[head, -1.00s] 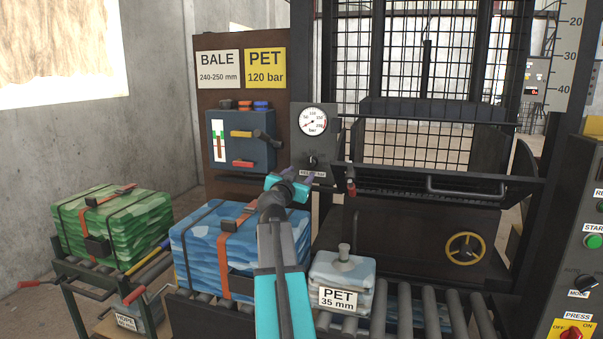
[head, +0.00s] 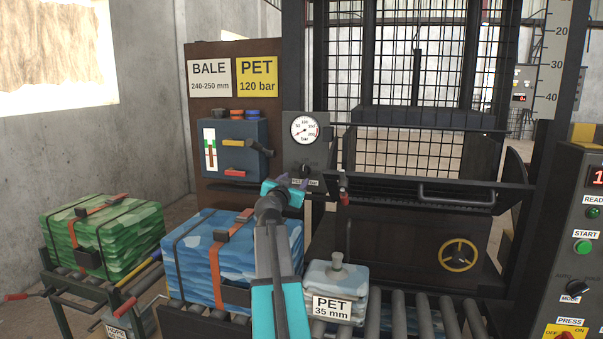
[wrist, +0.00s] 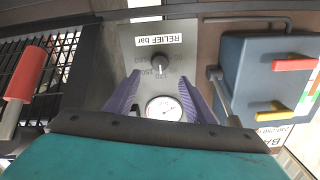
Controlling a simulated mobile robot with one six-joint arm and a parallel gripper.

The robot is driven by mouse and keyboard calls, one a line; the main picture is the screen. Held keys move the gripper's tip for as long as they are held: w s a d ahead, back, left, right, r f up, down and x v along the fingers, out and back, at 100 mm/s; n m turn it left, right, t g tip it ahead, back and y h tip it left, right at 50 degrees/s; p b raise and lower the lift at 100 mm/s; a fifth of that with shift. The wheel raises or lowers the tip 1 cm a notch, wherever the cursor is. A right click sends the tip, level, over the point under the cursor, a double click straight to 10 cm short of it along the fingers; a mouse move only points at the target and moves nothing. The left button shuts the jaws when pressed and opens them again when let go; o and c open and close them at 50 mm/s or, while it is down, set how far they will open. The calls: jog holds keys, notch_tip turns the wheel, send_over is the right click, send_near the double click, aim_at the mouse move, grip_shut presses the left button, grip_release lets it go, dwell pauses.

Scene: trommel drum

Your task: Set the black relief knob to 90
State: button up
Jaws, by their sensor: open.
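The black relief knob (head: 304,170) sits on a dark grey panel below the white round pressure gauge (head: 304,129). In the wrist view the panel is upside down, with the knob (wrist: 160,64) near the centre, a label reading RELIEF bar and the gauge (wrist: 164,109) closer to me. The knob has a light pointer line; the numbers around it are too small to read surely. My gripper (head: 290,183) is just below and left of the knob in the head view. Its purple fingers (wrist: 160,85) are open either side of the knob, apart from it and empty.
A blue box (head: 235,148) with coloured levers stands left of the panel. A red-handled lever (wrist: 18,85) and wire mesh are at the wrist view's left. Strapped blue (head: 200,260) and green (head: 90,235) bales lie below on rollers. A control cabinet (head: 575,220) stands at right.

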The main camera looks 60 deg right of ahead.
aim_at(303, 172)
jog(key=shift+p+x, duration=1.15)
jog(key=shift+x, duration=4.1)
jog(key=c, duration=1.1)
jog(key=shift+o, duration=0.2)
